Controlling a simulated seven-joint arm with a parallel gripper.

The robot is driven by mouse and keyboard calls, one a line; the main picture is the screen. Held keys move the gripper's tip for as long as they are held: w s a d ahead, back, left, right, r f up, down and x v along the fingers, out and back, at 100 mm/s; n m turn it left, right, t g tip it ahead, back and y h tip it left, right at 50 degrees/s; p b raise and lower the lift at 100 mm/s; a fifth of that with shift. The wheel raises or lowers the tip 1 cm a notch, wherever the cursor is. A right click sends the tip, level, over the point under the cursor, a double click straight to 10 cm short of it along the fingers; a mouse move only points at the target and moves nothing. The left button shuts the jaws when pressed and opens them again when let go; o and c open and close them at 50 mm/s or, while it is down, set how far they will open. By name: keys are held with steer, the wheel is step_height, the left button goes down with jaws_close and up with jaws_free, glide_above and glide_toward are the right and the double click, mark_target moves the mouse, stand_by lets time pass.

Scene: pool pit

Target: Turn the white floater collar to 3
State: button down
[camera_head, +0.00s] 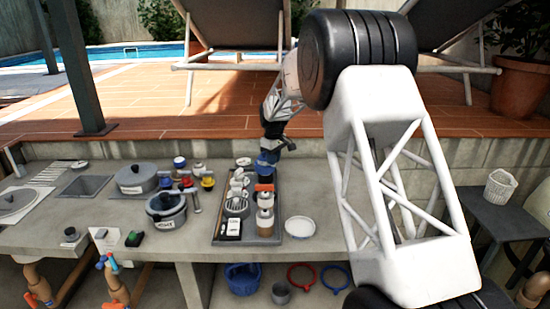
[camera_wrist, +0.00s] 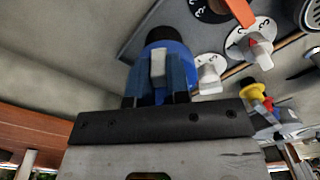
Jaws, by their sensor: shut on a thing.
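In the wrist view a round blue piece (camera_wrist: 176,48) has a pale upright grip (camera_wrist: 158,64) at its middle. My gripper (camera_wrist: 157,88) is shut on this pale grip, one dark blue finger on each side. No number can be read on the blue piece. A white knob (camera_wrist: 208,72) sits just right of it. A white dial (camera_wrist: 262,32) with printed numbers, among them a 3, lies at the upper right with a red and pale pointer. In the head view my gripper (camera_head: 270,152) points down at the tray's far end, and the blue piece (camera_head: 264,168) shows below it.
The dark tray (camera_head: 222,240) holds several white pieces (camera_head: 238,186) and canisters (camera_head: 265,222) close by. A white bowl (camera_head: 300,227) stands right of the tray. Pots (camera_head: 166,212) and small coloured valves (camera_head: 207,181) stand to the left. The counter right of the bowl is bare.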

steer(key=shift+s+a+m, duration=0.2)
steer(key=shift+m, duration=0.55)
steer(key=shift+s+a+m, duration=0.2)
steer(key=shift+m, duration=0.55)
steer(key=c, duration=1.1)
jaws_free()
steer(key=shift+r, duration=0.1)
steer(key=shift+r, duration=3.8)
